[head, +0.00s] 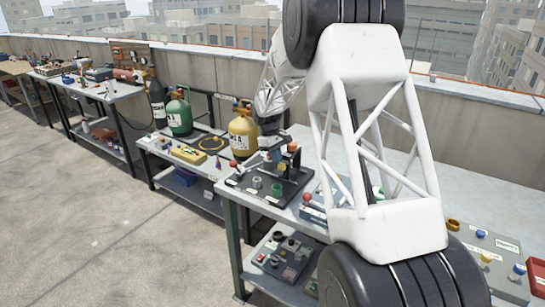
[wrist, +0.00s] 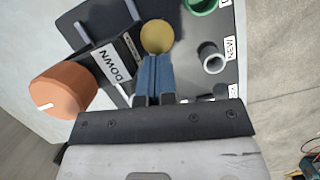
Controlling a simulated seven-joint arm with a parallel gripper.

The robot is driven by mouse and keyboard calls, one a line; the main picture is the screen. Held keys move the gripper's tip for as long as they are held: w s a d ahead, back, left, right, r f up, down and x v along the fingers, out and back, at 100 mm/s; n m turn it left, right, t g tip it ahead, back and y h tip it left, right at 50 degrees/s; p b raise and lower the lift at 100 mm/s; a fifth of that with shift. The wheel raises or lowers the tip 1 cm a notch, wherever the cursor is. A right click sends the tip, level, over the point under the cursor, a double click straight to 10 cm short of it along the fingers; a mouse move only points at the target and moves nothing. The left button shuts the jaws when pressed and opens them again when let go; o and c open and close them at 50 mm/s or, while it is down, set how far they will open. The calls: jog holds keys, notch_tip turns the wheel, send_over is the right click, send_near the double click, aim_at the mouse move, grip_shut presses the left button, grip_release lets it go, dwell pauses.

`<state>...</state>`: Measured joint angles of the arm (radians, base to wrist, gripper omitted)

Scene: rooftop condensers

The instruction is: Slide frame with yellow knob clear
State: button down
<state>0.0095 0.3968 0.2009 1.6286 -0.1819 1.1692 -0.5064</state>
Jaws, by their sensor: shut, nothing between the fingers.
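The yellow knob (wrist: 157,37) is at the top middle of the wrist view, beside a dark frame (wrist: 131,45) with a white "DOWN" label. My gripper (wrist: 154,58) has its two blue fingers together and empty. Their tips are right at the near side of the knob; I cannot tell if they touch it. An orange knob (wrist: 62,90) sticks out at the left of the frame. In the head view the fixture stands on a black board (head: 297,184), and my gripper is small beside it.
A grey ring (wrist: 213,60) by a "NEW" label and a green ring (wrist: 203,4) are on the board right of the knob. In the head view a yellow gas cylinder (head: 242,135) and a green one (head: 179,115) stand to the left.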

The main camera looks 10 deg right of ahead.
jog(key=shift+f, duration=0.15)
jog(key=w+a+r, duration=0.3)
jog(key=w+r, duration=0.2)
jog(key=r, duration=0.5)
jog(key=shift+w+a+r, duration=0.35)
jog(key=shift+a, duration=0.05)
dwell(0.4)
